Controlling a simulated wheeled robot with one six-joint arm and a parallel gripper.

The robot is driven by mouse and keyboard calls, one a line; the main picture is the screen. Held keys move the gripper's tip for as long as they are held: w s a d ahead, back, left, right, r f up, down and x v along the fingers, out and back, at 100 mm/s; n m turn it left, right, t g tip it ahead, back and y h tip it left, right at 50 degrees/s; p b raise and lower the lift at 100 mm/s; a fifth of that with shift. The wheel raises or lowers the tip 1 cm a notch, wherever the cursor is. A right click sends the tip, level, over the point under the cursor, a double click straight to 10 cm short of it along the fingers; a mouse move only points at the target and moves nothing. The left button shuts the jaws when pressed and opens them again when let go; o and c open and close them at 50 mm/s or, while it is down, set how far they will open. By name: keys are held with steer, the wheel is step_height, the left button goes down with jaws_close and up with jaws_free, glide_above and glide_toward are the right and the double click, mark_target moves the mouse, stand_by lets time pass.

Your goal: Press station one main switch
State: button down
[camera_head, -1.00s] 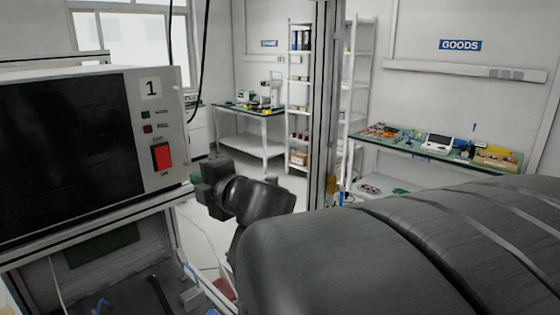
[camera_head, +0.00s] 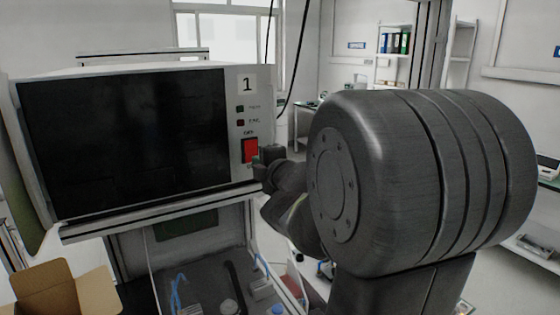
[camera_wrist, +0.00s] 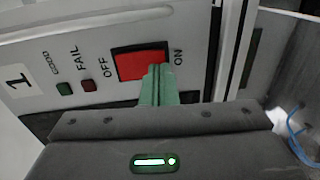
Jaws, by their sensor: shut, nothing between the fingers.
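The red main switch (camera_head: 250,148) is on the right-hand panel of the station marked 1, beside the dark screen. In the wrist view the switch (camera_wrist: 138,62) lies between the OFF and ON labels. My gripper (camera_head: 262,163) is at the lower right of the switch, partly hidden by my arm. In the wrist view its green fingers (camera_wrist: 157,72) are shut with nothing between them. Their tips overlap the ON end of the switch in the picture. I cannot tell whether they touch it.
A green and a red indicator (camera_wrist: 89,85) sit on the panel next to the FAIL label. An open cardboard box (camera_head: 65,290) stands at the lower left. Blue-tipped cables and small parts lie on the shelf (camera_head: 190,285) below. A black cable hangs right of the station.

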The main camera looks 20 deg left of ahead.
steer(key=shift+w+a, duration=0.3)
steer(key=shift+a, duration=0.05)
steer(key=shift+f, duration=0.15)
steer(key=shift+w+a+t+b, duration=0.15)
steer(key=shift+t+b, duration=0.15)
steer(key=shift+b, duration=0.8)
